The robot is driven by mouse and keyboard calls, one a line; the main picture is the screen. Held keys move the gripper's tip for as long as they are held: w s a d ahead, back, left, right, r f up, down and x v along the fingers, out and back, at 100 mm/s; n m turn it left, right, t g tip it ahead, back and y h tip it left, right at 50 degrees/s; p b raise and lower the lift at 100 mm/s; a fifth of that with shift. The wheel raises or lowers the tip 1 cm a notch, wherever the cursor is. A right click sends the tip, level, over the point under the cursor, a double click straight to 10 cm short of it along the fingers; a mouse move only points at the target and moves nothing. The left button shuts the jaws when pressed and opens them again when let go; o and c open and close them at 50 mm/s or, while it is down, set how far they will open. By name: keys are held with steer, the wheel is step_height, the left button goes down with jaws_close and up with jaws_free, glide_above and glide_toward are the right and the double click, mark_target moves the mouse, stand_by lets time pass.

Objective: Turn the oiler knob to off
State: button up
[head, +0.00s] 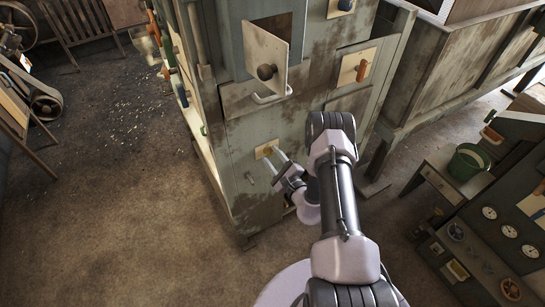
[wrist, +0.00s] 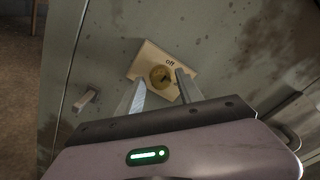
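The oiler knob (wrist: 160,77) is a round brass-coloured knob on a cream plate (wrist: 146,60) marked "off" at its upper edge in the wrist view. The plate also shows on the lower cabinet front in the head view (head: 264,149). My gripper (wrist: 160,84) is open, with one finger to the left of the knob and one to the right. The fingertips are close to the plate. I cannot tell whether either finger touches the knob. In the head view my gripper (head: 273,160) reaches the cabinet front and the knob cannot be made out.
A small peg (wrist: 86,100) sticks out left of the plate. Above, a hinged panel (head: 264,50) stands open over a white handle (head: 272,97). An orange handle (head: 362,70) is at its right. A green bucket (head: 468,161) stands at far right. The floor (head: 110,220) at left is largely clear.

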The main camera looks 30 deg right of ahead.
steer(key=shift+s, duration=0.1)
steer(key=s+p, duration=0.4)
steer(key=s, duration=1.3)
steer(key=shift+d+r, duration=0.3)
steer(key=shift+r, duration=0.1)
steer(key=shift+s, duration=0.1)
